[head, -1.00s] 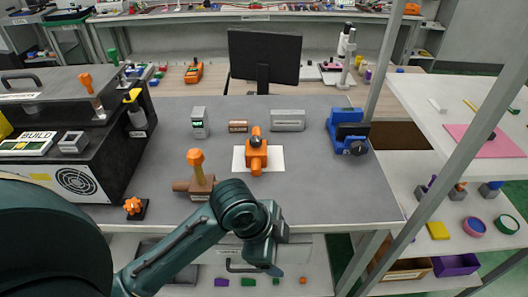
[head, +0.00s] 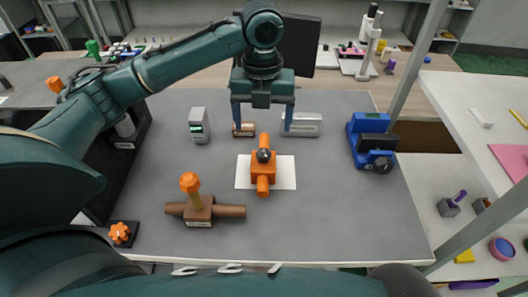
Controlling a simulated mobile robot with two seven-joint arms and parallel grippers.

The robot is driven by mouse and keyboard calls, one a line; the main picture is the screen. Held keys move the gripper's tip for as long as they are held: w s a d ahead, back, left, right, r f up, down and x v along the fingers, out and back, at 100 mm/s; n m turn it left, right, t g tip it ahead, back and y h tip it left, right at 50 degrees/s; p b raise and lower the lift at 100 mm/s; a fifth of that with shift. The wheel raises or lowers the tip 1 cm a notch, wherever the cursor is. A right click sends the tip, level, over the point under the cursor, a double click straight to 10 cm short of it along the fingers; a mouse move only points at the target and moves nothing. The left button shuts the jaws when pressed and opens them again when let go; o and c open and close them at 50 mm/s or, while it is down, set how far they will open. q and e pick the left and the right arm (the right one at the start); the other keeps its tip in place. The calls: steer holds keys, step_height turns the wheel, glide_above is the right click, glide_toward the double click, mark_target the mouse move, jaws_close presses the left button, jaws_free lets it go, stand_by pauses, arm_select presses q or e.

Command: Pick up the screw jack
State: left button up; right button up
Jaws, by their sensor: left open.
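An orange fixture (head: 263,174) with a dark round knob and stubs front and back sits on a white sheet (head: 244,178) mid-bench. No label shows which object is the screw jack; this fixture is the nearest candidate to my gripper. My left gripper (head: 263,123) points down behind and above it, fingers spread wide and nothing between them. My right gripper is not in view.
A brown pipe valve (head: 203,210) with an orange handle stands front left. A blue vise-like device (head: 370,140) is at right, a grey meter (head: 198,126) at left. An orange knob on a black base (head: 122,233) sits front left. The bench (head: 340,220) is clear front right.

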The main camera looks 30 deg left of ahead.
mark_target(263, 153)
arm_select(q)
steer(key=f, duration=0.7)
steer(key=shift+s+d, duration=0.1)
steer(key=shift+s, duration=0.1)
steer(key=shift+w+f+p, duration=0.1)
steer(key=shift+f+p, duration=0.25)
steer(key=shift+f, duration=2.6)
steer(key=shift+c, duration=0.4)
steer(key=c, duration=1.3)
